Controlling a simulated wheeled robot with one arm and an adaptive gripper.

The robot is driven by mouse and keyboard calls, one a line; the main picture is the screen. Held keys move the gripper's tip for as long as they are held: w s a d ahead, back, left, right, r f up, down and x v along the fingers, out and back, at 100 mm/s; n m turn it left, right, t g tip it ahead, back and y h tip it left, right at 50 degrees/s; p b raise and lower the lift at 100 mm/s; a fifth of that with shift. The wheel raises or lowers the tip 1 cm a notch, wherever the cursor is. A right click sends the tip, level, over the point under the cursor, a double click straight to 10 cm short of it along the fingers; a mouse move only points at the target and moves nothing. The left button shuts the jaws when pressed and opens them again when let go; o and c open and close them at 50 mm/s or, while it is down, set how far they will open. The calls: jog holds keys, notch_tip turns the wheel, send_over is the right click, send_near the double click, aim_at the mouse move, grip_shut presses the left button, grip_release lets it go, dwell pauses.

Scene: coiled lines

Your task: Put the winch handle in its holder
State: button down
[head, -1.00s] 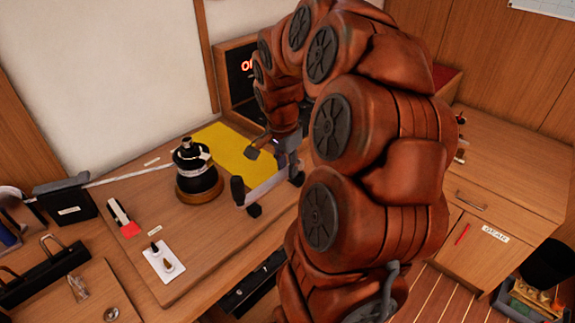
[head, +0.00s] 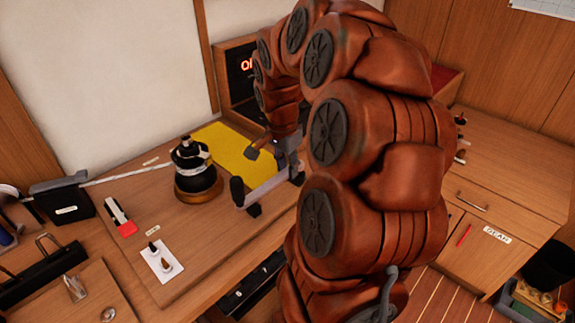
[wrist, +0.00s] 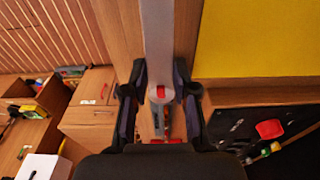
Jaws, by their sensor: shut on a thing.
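The winch handle (head: 264,190) is a flat silver bar with a black grip at its left end, in the head view. My gripper (head: 288,172) is shut on the bar, which hangs over the right part of the wooden worktop. In the wrist view, the bar (wrist: 157,38) runs up from between the dark fingers of my gripper (wrist: 160,95), with a small red mark at the near end. The winch (head: 197,170), a black drum on a brass-coloured base, stands left of the handle, apart from it. I cannot tell which thing is the holder.
A yellow sheet (head: 232,150) lies behind the gripper. A white plate (head: 163,262) with small fittings and a red-tipped tool (head: 120,216) lie on the worktop's left. A black labelled box (head: 62,203) stands further left. A lit panel (head: 238,72) stands at the back.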

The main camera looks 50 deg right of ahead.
jog(key=shift+f+b, duration=0.7)
jog(key=shift+f, duration=0.3)
jog(key=c, duration=0.5)
grip_release()
jog(key=shift+r, duration=0.15)
jog(key=shift+r, duration=2.4)
jog(key=shift+r, duration=0.1)
jog(key=shift+r, duration=0.3)
notch_tip(320, 180, up, 11)
jog(key=a, duration=0.1)
jog(key=shift+a, duration=0.2)
